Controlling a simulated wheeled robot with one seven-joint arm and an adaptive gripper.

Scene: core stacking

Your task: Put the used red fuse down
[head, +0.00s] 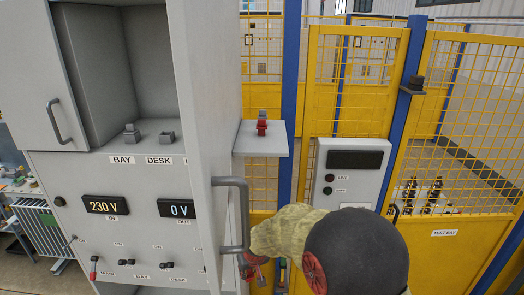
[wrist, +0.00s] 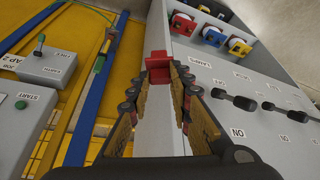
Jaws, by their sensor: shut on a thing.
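A red fuse (wrist: 158,66) sits between the fingertips of my gripper (wrist: 164,82) in the wrist view. The gripper is shut on it and holds it in front of a pale cabinet edge. Its lower part is hidden by the fingers. In the head view my gripper (head: 257,274) is low beside the cabinet, partly hidden by my arm and the door handle. A second red piece with a grey top (head: 262,124) stands on a small grey side shelf (head: 252,146), well above my gripper.
The grey cabinet (head: 110,190) has a raised bay with two grey pieces and a large door handle (head: 233,215). In the wrist view, red, blue and yellow pieces (wrist: 212,37) sit on the panel above several dark switches. A grey control box (head: 347,170) and yellow mesh fencing stand right.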

